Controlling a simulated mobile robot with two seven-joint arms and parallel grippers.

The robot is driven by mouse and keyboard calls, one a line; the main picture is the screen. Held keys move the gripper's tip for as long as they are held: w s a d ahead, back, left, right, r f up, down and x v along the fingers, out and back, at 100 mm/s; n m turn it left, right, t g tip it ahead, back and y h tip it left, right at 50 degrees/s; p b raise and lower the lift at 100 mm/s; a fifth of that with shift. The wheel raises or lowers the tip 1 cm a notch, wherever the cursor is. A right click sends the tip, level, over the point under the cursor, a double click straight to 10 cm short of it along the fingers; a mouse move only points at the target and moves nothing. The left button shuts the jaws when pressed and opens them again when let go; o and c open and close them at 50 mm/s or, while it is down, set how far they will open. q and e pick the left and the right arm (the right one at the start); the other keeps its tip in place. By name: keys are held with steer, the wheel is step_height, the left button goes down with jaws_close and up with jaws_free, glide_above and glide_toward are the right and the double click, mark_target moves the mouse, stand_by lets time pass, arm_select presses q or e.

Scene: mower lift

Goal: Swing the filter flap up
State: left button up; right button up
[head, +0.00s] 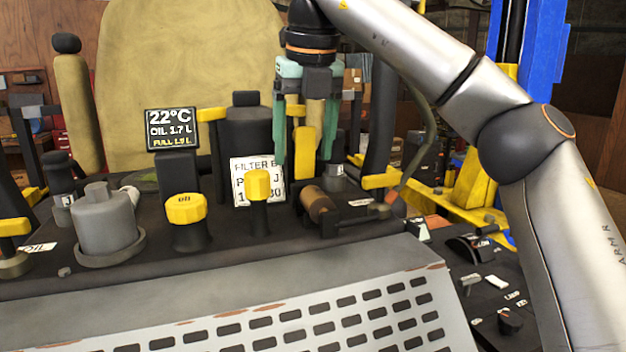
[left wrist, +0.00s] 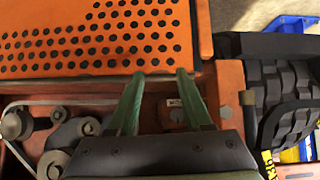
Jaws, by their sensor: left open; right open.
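No part is clearly marked as the filter flap. An orange perforated panel (left wrist: 105,30) fills the upper left of the left wrist view. My left gripper (left wrist: 160,75) is open, with its green fingertips at this panel's lower edge; I cannot tell whether they touch it. A pale slotted panel (head: 300,318) slopes across the front of the head view. A white card (head: 243,180) reading "FILTER" stands behind a yellow-capped knob, partly hidden. My right gripper (head: 305,158) is open and points down above the dark console, with nothing held between its green fingers.
A yellow filler cap (head: 186,208), a grey cap (head: 105,222) and a brown roller (head: 318,203) stand on the console. A small display (head: 171,128) and the seat (head: 180,50) are behind. Pulleys (left wrist: 55,163) and a belt lie left of my left gripper; a tyre (left wrist: 285,90) is right.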

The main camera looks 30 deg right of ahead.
mark_target(304, 130)
steer(key=shift+r, duration=3.4)
arm_select(q)
steer(key=shift+s, duration=0.1)
